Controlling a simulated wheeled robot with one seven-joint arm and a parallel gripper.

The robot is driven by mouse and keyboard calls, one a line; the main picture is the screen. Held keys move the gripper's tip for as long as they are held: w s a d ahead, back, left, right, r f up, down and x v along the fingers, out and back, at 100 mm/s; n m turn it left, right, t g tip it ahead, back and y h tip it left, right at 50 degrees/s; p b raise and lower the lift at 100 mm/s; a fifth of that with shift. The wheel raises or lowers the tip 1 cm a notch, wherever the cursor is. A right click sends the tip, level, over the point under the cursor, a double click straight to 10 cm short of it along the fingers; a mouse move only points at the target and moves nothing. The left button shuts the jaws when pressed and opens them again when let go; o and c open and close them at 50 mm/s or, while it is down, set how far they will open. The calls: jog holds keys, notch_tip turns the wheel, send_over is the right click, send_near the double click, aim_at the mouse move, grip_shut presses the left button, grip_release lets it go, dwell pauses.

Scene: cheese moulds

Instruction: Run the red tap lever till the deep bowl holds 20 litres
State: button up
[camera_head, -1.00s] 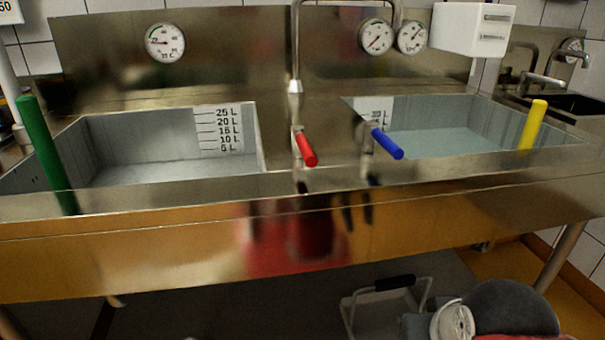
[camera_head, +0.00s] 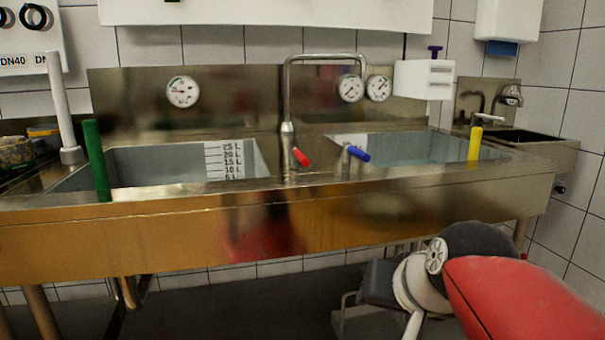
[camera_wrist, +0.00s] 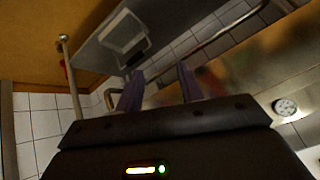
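The red tap lever (camera_head: 300,156) sits on the sink's front ledge at the foot of the tall tap (camera_head: 287,95), pointing forward and right. The left bowl (camera_head: 130,165) has a litre scale (camera_head: 224,160) marked up to 25 L; I see no clear water line there. The right bowl (camera_head: 410,148) has a pale bluish, water-like surface. I cannot tell for certain which is the deep bowl. My gripper (camera_wrist: 159,84) shows in the wrist view with its two fingers apart and nothing between them. It is away from the lever and hidden in the head view.
A blue lever (camera_head: 356,153) is right of the red one. A green post (camera_head: 97,160) and a yellow post (camera_head: 475,144) stand at the bowls. Gauges (camera_head: 183,91) are on the backsplash. A grey step-like frame (camera_wrist: 124,38) is below the sink.

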jog(key=w+a+r+m+t+y+b, duration=0.25)
jog(key=w+a+r+b, duration=0.3)
jog(key=w+r, duration=0.4)
jog(key=t+y+b, duration=0.2)
jog(key=t+y, duration=0.1)
jog(key=y, duration=0.1)
send_near(303, 155)
jog(key=x, duration=0.3)
jog(key=shift+m+g, duration=0.25)
jog(key=x, duration=0.3)
jog(key=p+x, duration=0.1)
jog(key=x, duration=0.3)
jog(key=shift+w+f+p, duration=0.2)
jog(key=shift+f+p, duration=0.1)
grip_shut()
